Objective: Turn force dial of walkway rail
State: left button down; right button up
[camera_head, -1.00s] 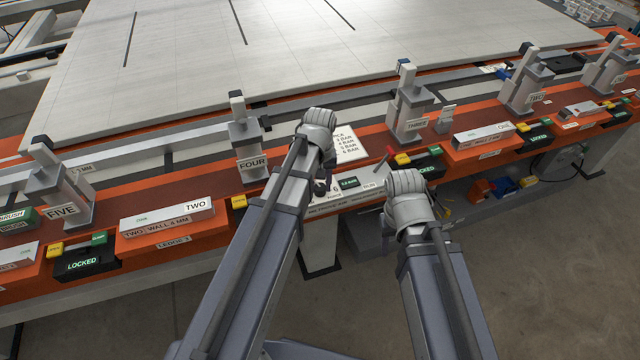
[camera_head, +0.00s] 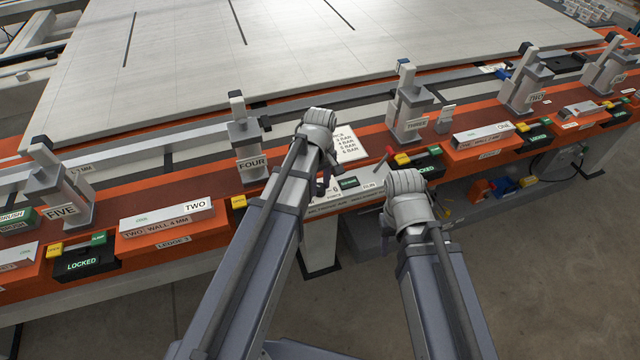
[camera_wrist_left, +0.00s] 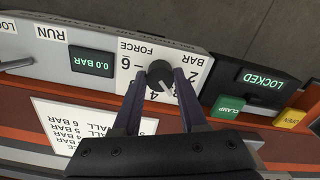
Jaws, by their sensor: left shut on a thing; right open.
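The force dial (camera_wrist_left: 159,74) is a round black knob on a white panel, in the left wrist view. Its scale shows upside down with 2, 4 and 6; the white pointer mark lies towards the gap between 2 and 4. My left gripper (camera_wrist_left: 160,82) is shut on the dial, one dark finger on each side. A small display (camera_wrist_left: 91,61) beside it reads 0.0 BAR. In the head view my left wrist (camera_head: 318,125) covers the dial. My right gripper (camera_head: 405,190) is open, right of the panel; its fingers are mostly hidden.
A printed card (camera_head: 349,145) with BAR values lies behind the panel. A red-tipped lever (camera_head: 387,157) stands near RUN. Clamp posts FOUR (camera_head: 247,145) and THREE (camera_head: 411,110) flank the panel. A LOCKED box (camera_wrist_left: 255,82) with yellow and green buttons sits beside the dial.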

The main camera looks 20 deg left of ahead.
aim_at(320, 187)
dwell(0.3)
pick_arm(q)
jog(key=shift+c, duration=2.2)
grip_release()
jog(key=shift+r, duration=0.15)
notch_tip(320, 187, up, 8)
jog(key=p, duration=0.8)
jog(key=shift+f, duration=0.2)
